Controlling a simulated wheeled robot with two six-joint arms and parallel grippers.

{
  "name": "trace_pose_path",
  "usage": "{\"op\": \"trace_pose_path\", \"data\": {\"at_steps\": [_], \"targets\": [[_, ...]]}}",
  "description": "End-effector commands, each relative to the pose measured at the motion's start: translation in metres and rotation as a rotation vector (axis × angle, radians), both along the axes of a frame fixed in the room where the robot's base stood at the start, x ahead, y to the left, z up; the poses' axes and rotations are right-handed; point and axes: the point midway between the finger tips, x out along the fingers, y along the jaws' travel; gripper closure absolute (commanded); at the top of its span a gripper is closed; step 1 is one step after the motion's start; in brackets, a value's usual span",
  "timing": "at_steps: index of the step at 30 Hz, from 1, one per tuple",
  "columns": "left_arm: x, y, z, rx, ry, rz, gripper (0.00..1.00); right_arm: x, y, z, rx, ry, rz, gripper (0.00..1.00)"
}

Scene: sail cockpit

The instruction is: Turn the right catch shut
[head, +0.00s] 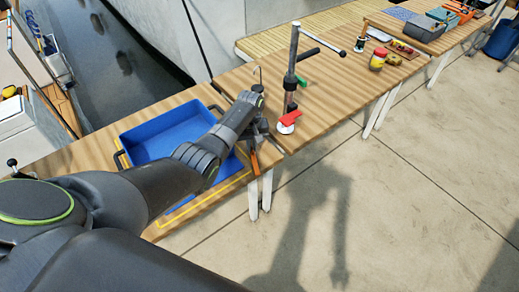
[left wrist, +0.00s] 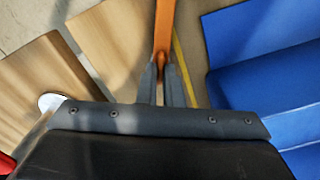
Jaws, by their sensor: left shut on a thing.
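My left gripper (head: 257,142) is at the table's front edge, just right of the blue tray. It is shut on an orange bar (head: 254,163), which hangs a little past the edge. In the left wrist view the closed fingertips (left wrist: 162,82) pinch this orange bar (left wrist: 164,25) near its end. I cannot tell whether the bar is the right catch. A red lever (head: 291,117) sits over a white disc (head: 285,128) at the foot of a metal post, right of my gripper. My right gripper is not in view.
The blue tray (head: 135,148) lies on the wooden table inside a yellow outline. The upright metal post (head: 293,55) has a black handle and a green part (head: 300,79). Jars and boxes stand farther along. Bare floor (head: 400,200) lies in front.

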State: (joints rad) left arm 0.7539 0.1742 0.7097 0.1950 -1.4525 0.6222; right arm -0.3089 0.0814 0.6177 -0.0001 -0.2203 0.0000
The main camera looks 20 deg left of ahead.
Motion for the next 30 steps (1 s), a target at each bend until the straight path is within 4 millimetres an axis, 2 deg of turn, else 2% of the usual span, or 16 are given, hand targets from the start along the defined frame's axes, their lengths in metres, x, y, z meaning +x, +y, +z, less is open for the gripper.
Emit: {"op": "trace_pose_path", "data": {"at_steps": [5,13,30], "targets": [[0.003,0.002,0.002,-0.001,0.002,-0.164,1.00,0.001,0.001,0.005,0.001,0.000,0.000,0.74],[0.003,0.001,0.002,-0.001,0.003,-0.420,1.00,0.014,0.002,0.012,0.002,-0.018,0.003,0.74],[0.003,-0.001,0.001,0.001,0.002,-0.925,1.00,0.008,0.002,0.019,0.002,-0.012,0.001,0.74]]}}
